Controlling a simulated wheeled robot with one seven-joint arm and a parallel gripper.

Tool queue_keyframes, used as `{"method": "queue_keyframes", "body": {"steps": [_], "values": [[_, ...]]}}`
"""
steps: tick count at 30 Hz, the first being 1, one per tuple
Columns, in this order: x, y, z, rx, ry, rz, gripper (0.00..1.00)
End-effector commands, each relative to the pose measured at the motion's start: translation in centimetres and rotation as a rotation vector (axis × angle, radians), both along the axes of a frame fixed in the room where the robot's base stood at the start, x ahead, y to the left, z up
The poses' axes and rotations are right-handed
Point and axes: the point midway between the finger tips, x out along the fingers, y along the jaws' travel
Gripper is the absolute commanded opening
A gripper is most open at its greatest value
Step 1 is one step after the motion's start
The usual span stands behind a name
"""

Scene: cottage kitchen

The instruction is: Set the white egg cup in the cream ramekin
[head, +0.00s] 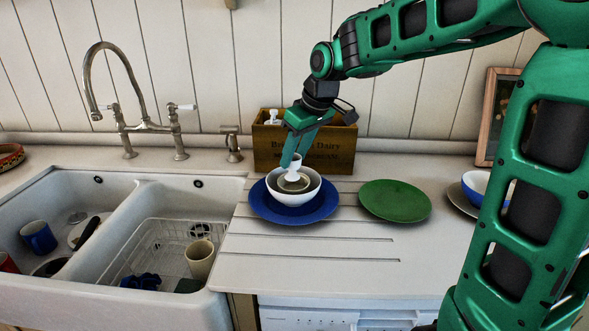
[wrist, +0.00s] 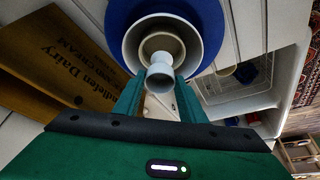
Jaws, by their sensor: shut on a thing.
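The white egg cup (head: 293,173) is between the fingertips of my gripper (head: 292,161), which is shut on it. In the wrist view the egg cup (wrist: 160,74) shows between the two green fingers (wrist: 158,100). The cream ramekin (head: 286,185) sits inside a white bowl (head: 272,193) on a blue plate (head: 262,207). In the wrist view the egg cup overlaps the near part of the ramekin (wrist: 158,39); I cannot tell whether they touch. The egg cup looks about upright in the head view.
A wooden crate (head: 262,148) stands close behind the bowl, with a white pump bottle top (head: 272,117). A green plate (head: 395,200) lies to the right. The double sink (head: 120,240) with a wire rack is to the left. The front counter is clear.

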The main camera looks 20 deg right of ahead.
Motion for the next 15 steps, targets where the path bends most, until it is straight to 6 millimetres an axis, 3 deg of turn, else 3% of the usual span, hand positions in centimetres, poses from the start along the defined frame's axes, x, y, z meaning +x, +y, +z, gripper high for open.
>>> {"method": "queue_keyframes", "body": {"steps": [5,12,15], "values": [[0.2,-0.3,-0.8,0.000,0.001,0.001,0.03],[0.1,-0.3,-3.9,0.000,0.002,0.002,0.03],[0.1,-0.3,-4.2,-0.001,0.000,0.002,0.03]]}}
